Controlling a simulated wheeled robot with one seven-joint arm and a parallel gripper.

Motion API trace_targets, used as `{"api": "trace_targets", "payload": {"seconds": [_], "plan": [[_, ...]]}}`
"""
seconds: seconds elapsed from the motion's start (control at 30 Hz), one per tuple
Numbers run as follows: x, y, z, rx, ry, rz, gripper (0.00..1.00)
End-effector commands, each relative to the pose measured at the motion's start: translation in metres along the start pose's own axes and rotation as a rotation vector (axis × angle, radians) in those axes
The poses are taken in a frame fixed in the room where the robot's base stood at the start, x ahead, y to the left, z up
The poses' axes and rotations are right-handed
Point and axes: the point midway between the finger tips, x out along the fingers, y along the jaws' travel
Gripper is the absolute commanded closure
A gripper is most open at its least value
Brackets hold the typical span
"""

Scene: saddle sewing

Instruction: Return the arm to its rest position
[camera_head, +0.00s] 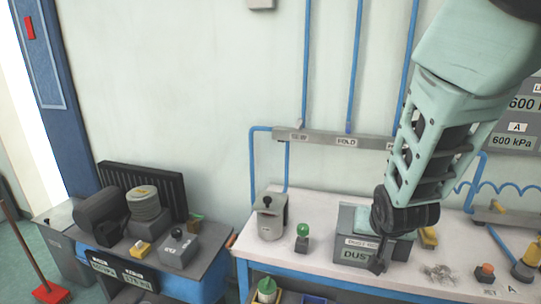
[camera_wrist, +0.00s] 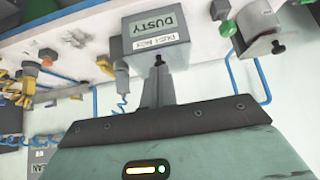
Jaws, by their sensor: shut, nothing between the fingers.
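My arm (camera_head: 440,150) hangs down from the upper right in the head view, pale green with dark joints. My gripper (camera_head: 377,266) is at its lower end, dark and pointing down, in front of the grey box labelled DUSTY (camera_head: 350,222). In the wrist view my gripper (camera_wrist: 158,64) is shut and empty, its tip overlapping the lower edge of the box (camera_wrist: 146,50). I cannot tell whether it touches the box.
The white workbench (camera_head: 325,205) also holds a grey canister (camera_head: 270,218), a green-knobbed device (camera_head: 302,236) and orange-topped parts (camera_head: 486,272). A lower dark table (camera_head: 130,262) stands left. Blue pipes (camera_head: 305,70) run up the wall.

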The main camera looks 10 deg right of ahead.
Motion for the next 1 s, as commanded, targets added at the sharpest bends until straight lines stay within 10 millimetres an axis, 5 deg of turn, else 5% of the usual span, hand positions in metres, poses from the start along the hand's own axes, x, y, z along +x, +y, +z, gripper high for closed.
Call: {"api": "trace_targets", "payload": {"seconds": [0.17,0.33,0.5,0.7,1.0], "plan": [[-0.022,-0.034,0.059,-0.116,-0.231,-0.121,1.00],[-0.077,-0.064,0.113,-0.329,-0.436,-0.269,1.00],[-0.138,-0.071,0.152,-0.596,-0.551,-0.375,1.00],[-0.186,-0.058,0.179,-0.868,-0.598,-0.403,1.00],[-0.203,-0.048,0.189,-0.989,-0.611,-0.391,1.00]]}}
